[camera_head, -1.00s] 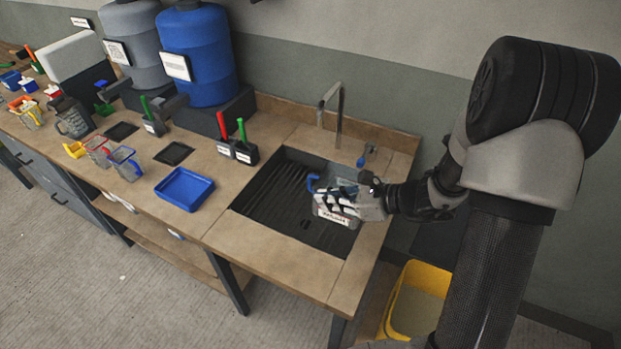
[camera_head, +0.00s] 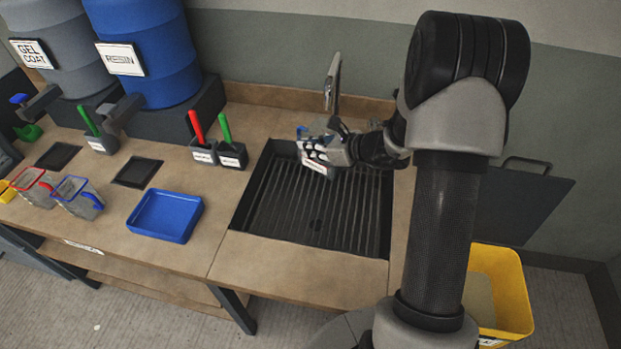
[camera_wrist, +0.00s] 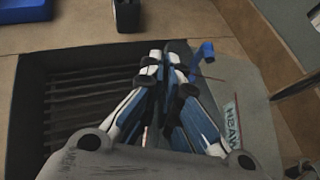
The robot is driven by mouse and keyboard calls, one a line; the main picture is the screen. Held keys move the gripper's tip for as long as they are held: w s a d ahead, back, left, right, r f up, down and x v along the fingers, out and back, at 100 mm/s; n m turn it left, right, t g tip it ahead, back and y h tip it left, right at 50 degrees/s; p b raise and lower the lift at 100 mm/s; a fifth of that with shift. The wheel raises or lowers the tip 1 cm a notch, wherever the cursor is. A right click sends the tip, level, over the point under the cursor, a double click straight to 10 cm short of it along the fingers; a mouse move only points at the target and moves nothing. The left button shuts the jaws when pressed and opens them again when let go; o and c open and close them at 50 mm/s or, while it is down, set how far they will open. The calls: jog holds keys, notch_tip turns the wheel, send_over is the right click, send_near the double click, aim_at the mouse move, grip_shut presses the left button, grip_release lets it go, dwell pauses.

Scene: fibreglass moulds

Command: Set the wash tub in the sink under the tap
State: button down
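The wash tub (camera_head: 314,163) is a small grey container with a white label and a blue part at its rim. It is at the back of the dark ribbed sink (camera_head: 300,210), close to the tap (camera_head: 333,85). My gripper (camera_head: 322,148) covers much of it. In the wrist view the grey tub (camera_wrist: 255,110) lies right of my gripper (camera_wrist: 166,68), its WASH label facing up the picture's side. The fingers are close together at the tub, shut on it. Whether the tub touches the sink floor cannot be told.
A blue tray (camera_head: 165,216) lies on the counter left of the sink. Holders with red and green-handled tools (camera_head: 218,150) stand by the sink's back left corner. A yellow bin (camera_head: 500,290) is below right. The sink's front part is clear.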

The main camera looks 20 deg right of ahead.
aim_at(316, 173)
notch_tip(316, 173, down, 10)
jog(key=b, duration=0.3)
jog(key=shift+a, duration=0.1)
jog(key=shift+f, duration=0.1)
jog(key=shift+f, duration=0.15)
jog(key=c, duration=1.8)
grip_release()
